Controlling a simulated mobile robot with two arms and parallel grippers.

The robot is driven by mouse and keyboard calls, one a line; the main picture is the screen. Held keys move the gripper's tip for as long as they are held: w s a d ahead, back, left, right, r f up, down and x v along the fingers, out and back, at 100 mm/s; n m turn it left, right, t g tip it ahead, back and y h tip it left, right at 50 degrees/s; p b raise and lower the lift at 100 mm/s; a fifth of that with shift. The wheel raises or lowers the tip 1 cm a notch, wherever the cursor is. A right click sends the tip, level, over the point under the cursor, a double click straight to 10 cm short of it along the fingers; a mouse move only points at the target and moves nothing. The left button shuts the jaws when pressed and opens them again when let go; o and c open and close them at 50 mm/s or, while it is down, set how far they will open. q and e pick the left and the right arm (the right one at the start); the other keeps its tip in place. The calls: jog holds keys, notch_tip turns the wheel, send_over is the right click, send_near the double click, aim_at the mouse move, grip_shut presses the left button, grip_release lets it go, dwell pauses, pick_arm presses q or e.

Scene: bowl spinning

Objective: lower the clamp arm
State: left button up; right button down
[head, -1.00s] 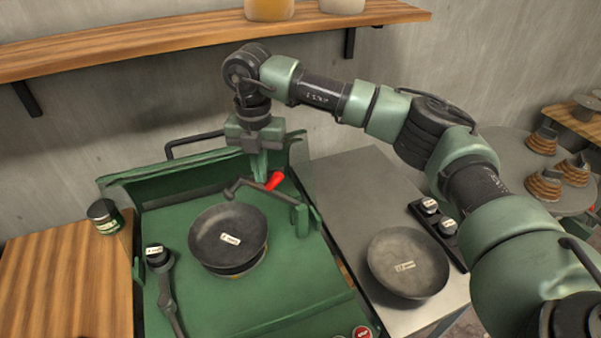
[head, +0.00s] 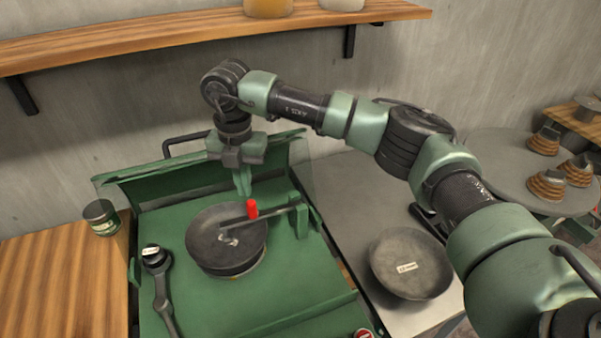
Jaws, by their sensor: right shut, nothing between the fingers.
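The clamp arm (head: 275,214) is a dark bar hinged on a green post (head: 300,218) at the right of the green machine. It reaches left over the dark bowl (head: 226,255), its tip above the bowl's inside; whether it touches the bowl I cannot tell. Its red handle (head: 252,209) stands upright on the bar. My right gripper (head: 243,190) points down, shut, with its fingertips just above and left of the red handle. Contact between them is unclear. My left gripper is not in view.
A second dark bowl (head: 409,264) lies on the grey side table (head: 345,185). A dark lever (head: 161,287) stands at the machine's left. A small jar (head: 101,217) is on the wooden table (head: 60,280). A wooden shelf (head: 190,38) runs above.

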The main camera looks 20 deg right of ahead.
jog(key=shift+a+f, duration=0.1)
jog(key=shift+a, duration=0.1)
jog(key=shift+d, duration=0.1)
notch_tip(320, 180, up, 12)
jog(key=p, duration=0.6)
jog(key=shift+p, duration=0.3)
dwell(0.5)
